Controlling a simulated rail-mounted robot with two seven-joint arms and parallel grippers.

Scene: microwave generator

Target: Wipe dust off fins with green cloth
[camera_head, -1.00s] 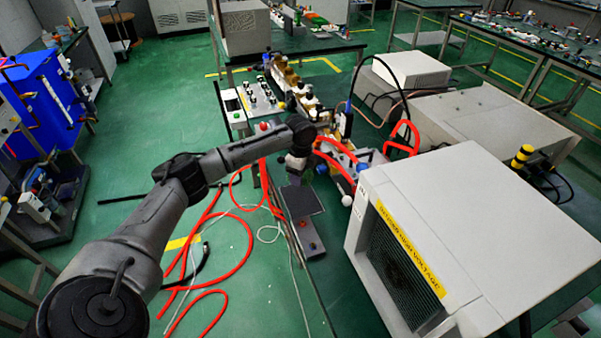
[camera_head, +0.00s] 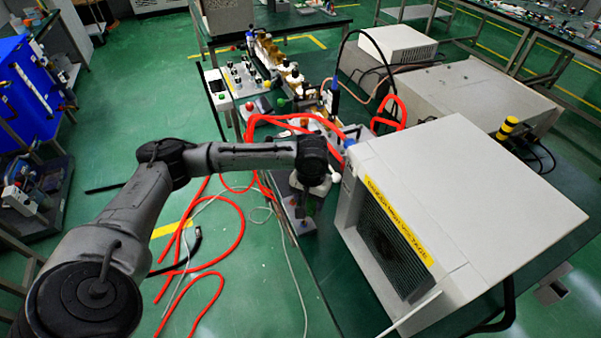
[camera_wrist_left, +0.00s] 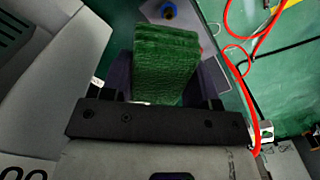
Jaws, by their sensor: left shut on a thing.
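The green cloth (camera_wrist_left: 165,62) is a thick folded pad between the two dark fingers of my left gripper (camera_wrist_left: 165,80), which is shut on it. In the head view my left gripper (camera_head: 311,192) points down, just left of the large light-grey cabinet; the cloth is mostly hidden there. The fins (camera_head: 388,250) are dark and sit behind the cabinet's front opening, below a yellow high-voltage label (camera_head: 398,222). The cloth is apart from them. Dust cannot be made out. My right gripper is not in view.
The grey cabinet (camera_head: 470,200) fills the right side. A row of apparatus (camera_head: 285,75) stands behind the gripper. A blue cabinet (camera_head: 25,85) stands far left.

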